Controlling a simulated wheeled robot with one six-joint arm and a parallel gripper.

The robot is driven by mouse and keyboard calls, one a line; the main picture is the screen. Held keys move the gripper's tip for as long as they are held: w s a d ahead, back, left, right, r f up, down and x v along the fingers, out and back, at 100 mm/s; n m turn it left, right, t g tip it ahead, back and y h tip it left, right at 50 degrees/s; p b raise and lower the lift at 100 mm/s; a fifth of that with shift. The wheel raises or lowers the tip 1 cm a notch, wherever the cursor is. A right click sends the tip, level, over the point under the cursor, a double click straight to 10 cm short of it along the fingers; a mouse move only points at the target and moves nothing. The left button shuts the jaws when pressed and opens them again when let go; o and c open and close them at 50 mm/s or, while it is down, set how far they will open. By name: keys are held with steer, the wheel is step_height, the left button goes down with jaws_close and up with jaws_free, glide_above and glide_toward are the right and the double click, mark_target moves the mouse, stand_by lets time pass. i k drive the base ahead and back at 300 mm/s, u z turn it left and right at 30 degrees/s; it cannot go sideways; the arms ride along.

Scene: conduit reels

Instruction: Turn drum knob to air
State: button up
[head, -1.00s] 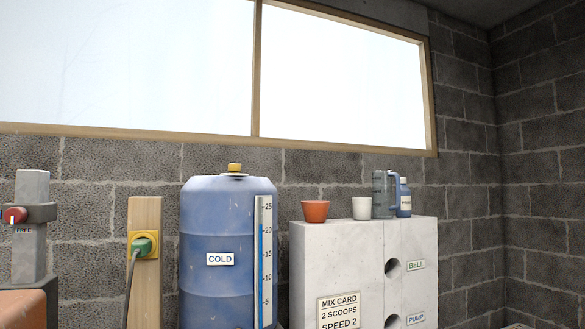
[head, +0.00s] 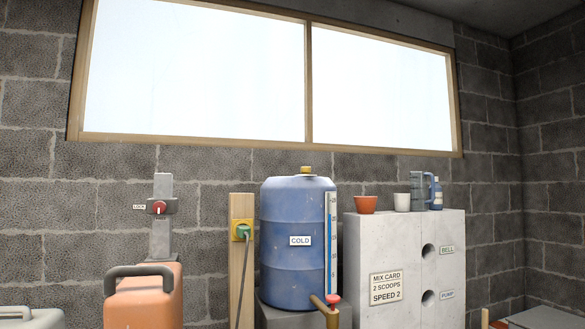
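A blue drum (head: 291,262) labelled COLD stands upright on a grey block against the wall. A small yellow-brown cap or knob (head: 306,170) sits on its top; I cannot read any air marking on it. A brass pipe with a red tap knob (head: 333,299) shows low in front of the drum. A level scale (head: 332,240) runs up the drum's right side. My gripper is not in view.
A post with a red knob (head: 159,208) and a LOCK label stands left, behind an orange can (head: 146,300). A wooden post with a green plug (head: 241,231) is beside the drum. A concrete block (head: 375,240) right holds cups, a jug and a bottle.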

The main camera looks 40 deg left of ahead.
mark_target(306, 171)
steer(key=u, duration=1.35)
